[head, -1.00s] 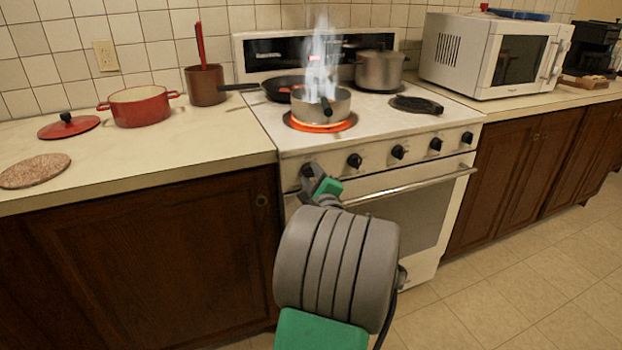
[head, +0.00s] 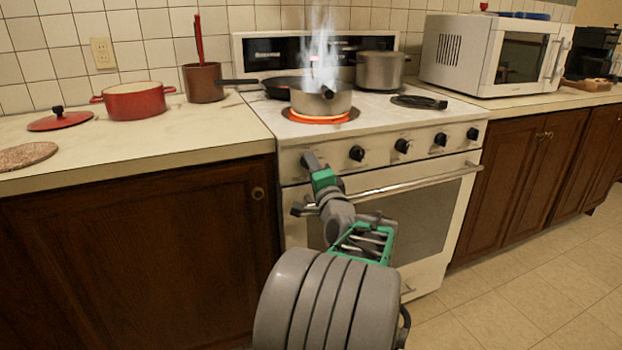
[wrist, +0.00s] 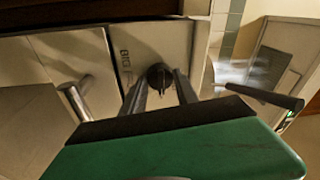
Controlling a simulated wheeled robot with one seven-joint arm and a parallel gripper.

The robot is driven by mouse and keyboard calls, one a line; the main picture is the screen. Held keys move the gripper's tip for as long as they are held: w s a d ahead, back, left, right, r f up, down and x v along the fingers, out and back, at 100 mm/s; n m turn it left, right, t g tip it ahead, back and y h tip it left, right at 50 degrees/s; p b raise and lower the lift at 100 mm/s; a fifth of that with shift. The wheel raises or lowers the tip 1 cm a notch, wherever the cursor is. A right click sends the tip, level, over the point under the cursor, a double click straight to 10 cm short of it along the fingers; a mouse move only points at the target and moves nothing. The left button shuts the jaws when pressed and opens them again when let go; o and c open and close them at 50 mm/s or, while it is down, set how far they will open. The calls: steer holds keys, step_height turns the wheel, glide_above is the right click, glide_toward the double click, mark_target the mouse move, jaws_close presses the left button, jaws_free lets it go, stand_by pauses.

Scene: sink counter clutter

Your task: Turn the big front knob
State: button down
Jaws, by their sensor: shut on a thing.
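The white stove (head: 290,172) has a row of black knobs on its front panel. My gripper (head: 308,160) is at the leftmost front knob, which it hides in the head view. In the wrist view, that black round knob (wrist: 158,77) sits between the two fingertips of my gripper (wrist: 160,84), and the fingers are shut on it. Its exact turn angle is hard to read. The neighbouring knobs (head: 357,153) to the right stand free.
A steaming saucepan (head: 321,103) sits on a glowing red burner (head: 320,116) just above the knob; its dark handle (wrist: 265,97) juts out near my gripper in the wrist view. The oven handle (head: 410,183) runs below. Counters and a microwave (head: 490,55) flank the stove.

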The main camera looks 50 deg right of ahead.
steer(key=shift+r+n+b, duration=0.1)
steer(key=shift+n+b, duration=0.25)
steer(key=shift+n, duration=0.15)
steer(key=c, duration=0.9)
jaws_free()
steer(key=p+v, duration=0.1)
steer(key=v, duration=0.6)
steer(key=shift+s+a, duration=0.2)
steer(key=shift+s, duration=0.05)
